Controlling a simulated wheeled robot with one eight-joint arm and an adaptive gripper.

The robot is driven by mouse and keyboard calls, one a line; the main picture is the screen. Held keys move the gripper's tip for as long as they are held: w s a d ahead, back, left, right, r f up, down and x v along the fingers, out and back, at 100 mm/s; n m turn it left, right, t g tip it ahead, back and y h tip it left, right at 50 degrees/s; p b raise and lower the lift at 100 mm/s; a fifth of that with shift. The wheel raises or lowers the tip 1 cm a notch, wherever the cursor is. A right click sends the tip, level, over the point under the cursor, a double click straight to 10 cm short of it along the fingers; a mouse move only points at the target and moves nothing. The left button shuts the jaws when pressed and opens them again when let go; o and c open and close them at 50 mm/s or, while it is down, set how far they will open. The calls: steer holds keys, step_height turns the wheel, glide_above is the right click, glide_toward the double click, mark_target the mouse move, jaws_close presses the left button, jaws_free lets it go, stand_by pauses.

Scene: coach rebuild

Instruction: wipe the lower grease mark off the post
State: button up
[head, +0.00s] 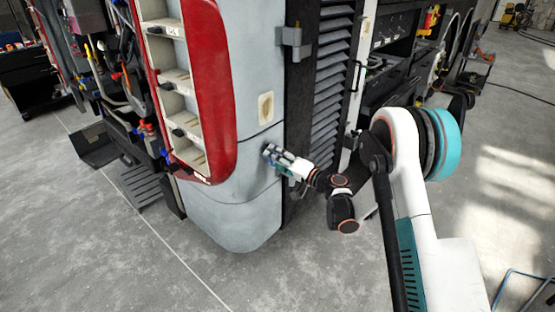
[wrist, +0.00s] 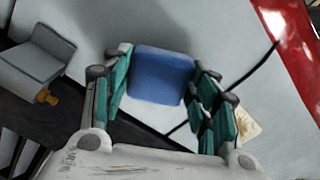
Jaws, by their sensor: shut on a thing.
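My gripper (head: 278,158) is shut on a blue block, like a sponge (wrist: 162,75), which sits between its teal-padded fingers (wrist: 160,85). The gripper is at the pale grey post (head: 215,212), close to the dark seam that crosses it. I cannot tell whether the blue block touches the post. In the wrist view the post's pale surface (wrist: 215,25) fills the space beyond the block. I cannot clearly make out a grease mark in either view; part of the post is hidden behind the gripper and block.
A beige oval piece (head: 265,107) is on the post above my gripper. A red-framed shelf unit (head: 222,80) adjoins it on the left. A grey hinge bracket (head: 295,38) and a dark louvred panel (head: 330,80) are to the right. The floor in front is clear.

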mark_target(266, 137)
steer(key=shift+w+a, duration=0.25)
steer(key=shift+a, duration=0.1)
steer(key=shift+r, duration=0.15)
steer(key=shift+r+p, duration=1.35)
steer(key=shift+r, duration=2.05)
steer(key=shift+f+b, duration=0.1)
steer(key=shift+b, duration=0.2)
steer(key=shift+f+b, duration=1.05)
steer(key=shift+f, duration=2.35)
